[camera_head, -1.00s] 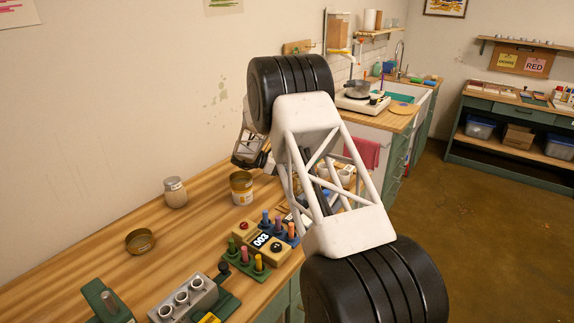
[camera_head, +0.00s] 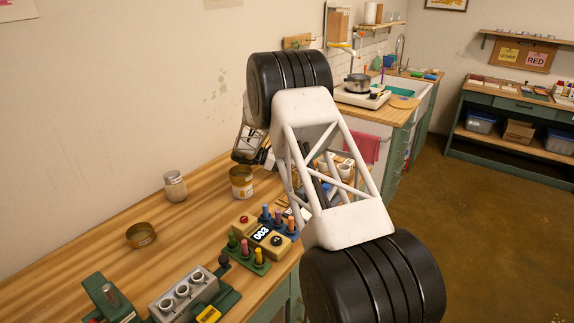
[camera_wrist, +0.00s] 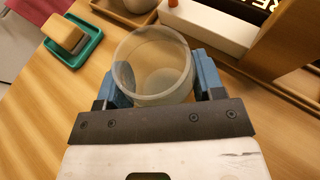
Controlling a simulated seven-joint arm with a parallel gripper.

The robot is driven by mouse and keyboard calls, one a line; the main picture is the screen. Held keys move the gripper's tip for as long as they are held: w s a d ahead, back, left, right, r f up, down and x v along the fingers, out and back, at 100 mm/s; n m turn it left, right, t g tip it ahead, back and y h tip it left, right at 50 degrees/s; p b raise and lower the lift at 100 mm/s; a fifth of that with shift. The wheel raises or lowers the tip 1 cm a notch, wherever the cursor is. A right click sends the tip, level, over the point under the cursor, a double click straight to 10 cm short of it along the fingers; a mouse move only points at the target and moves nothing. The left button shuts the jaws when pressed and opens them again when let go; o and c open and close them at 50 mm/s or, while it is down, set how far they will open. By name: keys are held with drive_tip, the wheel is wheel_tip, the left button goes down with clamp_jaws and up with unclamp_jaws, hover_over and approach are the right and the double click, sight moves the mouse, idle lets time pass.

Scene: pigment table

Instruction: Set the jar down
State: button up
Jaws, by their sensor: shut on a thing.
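In the wrist view a clear, open-topped glass jar (camera_wrist: 152,48) stands between the blue fingers of my gripper (camera_wrist: 162,82). The gripper is shut on it, one finger on each side. The jar looks empty, and wood shows beneath and around it. I cannot tell whether its base touches the wood. In the head view my arm covers the place where the held jar is.
Near the jar are a green tray (camera_wrist: 96,40) with a tan block and a white block (camera_wrist: 207,28). A wooden stand is at right. The head view shows a frosted jar (camera_head: 175,187), a labelled tin (camera_head: 241,183) and a low tin (camera_head: 141,236) on the worktop.

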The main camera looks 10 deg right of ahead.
drive_tip(key=shift+f, duration=0.4)
drive_tip(key=o, duration=1)
drive_tip(key=shift+o, duration=0.2)
drive_tip(key=shift+a, duration=0.1)
drive_tip(key=shift+v, duration=3.8)
drive_tip(key=shift+r, duration=0.1)
